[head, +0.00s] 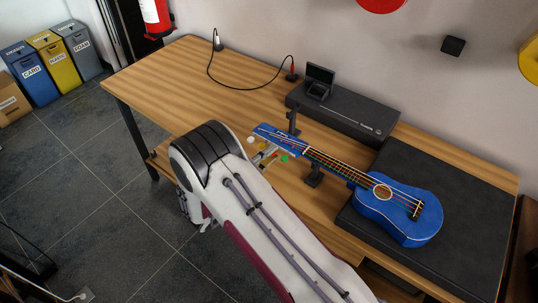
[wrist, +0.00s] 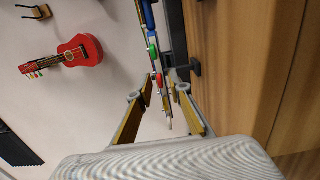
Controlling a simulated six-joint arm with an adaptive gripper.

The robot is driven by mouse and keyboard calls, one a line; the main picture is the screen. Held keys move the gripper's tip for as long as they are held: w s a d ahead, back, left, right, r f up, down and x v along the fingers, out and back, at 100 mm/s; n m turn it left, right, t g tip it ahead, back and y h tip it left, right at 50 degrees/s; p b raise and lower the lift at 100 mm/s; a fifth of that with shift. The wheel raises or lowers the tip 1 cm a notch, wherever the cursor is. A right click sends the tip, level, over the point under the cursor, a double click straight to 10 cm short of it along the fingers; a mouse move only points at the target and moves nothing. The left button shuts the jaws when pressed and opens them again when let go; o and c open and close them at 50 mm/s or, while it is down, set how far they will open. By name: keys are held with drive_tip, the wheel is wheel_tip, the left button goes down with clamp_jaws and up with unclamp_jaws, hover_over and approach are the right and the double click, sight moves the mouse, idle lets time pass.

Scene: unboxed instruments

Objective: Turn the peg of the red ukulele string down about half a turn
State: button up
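The blue ukulele (head: 395,212) lies with its body on a dark mat and its neck over a black stand (head: 313,178). Its headstock (head: 268,131) points left, and its blue edge shows in the wrist view (wrist: 147,14). In the wrist view a green peg (wrist: 152,51) and a red peg (wrist: 159,80) stand along this edge. My gripper (wrist: 163,84) is open, its two yellowish fingers on either side of the peg line, with the red peg near the fingertips. I cannot tell whether either finger touches it. In the head view my arm partly hides the gripper.
A long black case (head: 345,113) lies behind the headstock, with a small black device (head: 319,80) on it. A black cable (head: 240,88) loops at the table's back left. The dark mat (head: 480,250) fills the right end. The wooden table (head: 165,85) is clear at left.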

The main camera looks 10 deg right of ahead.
clamp_jaws()
drive_tip(key=shift+m, duration=0.4)
drive_tip(key=shift+s+d+m+t+y, duration=0.1)
drive_tip(key=shift+m+t+y, duration=0.2)
drive_tip(key=shift+m, duration=5.25)
drive_tip(key=shift+w+a+m+t+y, duration=0.1)
drive_tip(key=shift+m+t+y, duration=0.2)
drive_tip(key=shift+m, duration=5.2)
drive_tip(key=shift+s+d+m+t+y, duration=0.1)
drive_tip(key=shift+m+t+y, duration=0.2)
drive_tip(key=shift+m, duration=5.25)
